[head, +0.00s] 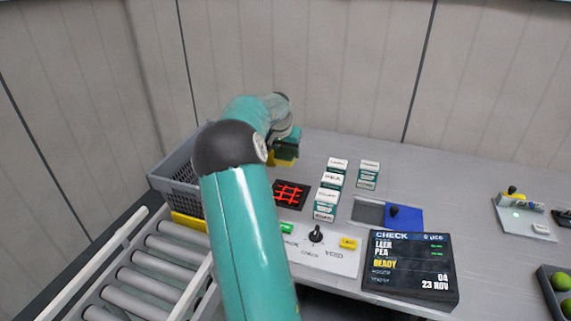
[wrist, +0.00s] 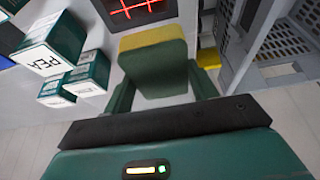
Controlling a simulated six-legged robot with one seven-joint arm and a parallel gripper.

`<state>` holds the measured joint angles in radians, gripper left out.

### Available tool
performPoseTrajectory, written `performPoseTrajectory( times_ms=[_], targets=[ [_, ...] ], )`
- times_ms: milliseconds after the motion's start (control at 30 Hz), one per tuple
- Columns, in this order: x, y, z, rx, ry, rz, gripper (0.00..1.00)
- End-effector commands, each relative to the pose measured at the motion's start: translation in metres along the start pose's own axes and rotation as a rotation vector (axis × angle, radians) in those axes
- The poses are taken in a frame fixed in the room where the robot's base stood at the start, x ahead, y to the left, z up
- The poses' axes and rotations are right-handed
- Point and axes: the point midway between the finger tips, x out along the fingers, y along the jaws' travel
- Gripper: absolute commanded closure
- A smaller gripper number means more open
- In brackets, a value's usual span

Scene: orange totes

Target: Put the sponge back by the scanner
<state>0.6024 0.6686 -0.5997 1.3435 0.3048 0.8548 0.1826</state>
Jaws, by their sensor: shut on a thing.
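The sponge (wrist: 158,66), dark green with a yellow part, sits between the fingers of my gripper (wrist: 163,90) in the wrist view. My gripper is shut on it. In the head view my gripper (head: 287,142) is beyond the scanner, and the sponge's yellow part (head: 283,162) shows below it. I cannot tell whether the sponge touches the counter. The scanner (head: 291,195) is a black square with red glowing lines, set in the counter nearer to me. It also shows at the top edge of the wrist view (wrist: 135,10).
A grey crate (head: 165,185) stands left of the gripper, behind roller conveyor bars (head: 150,262). Several green-and-white boxes (head: 325,205) stand right of the scanner. A control panel (head: 325,255) and a display (head: 410,268) are in front.

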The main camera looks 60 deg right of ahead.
Motion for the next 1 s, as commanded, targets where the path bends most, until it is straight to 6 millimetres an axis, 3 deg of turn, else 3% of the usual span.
performPoseTrajectory(
  times_ms=[200,500,767,1000],
  targets=[
    [0.034,-0.013,-0.029,-0.001,0.0,0.004,0.61],
    [0.09,-0.028,-0.045,0.0,0.0,0.002,0.61],
    [0.109,-0.032,-0.049,0.0,-0.001,0.001,0.61],
    [0.134,-0.032,-0.038,0.0,0.001,0.0,0.61]
  ],
)
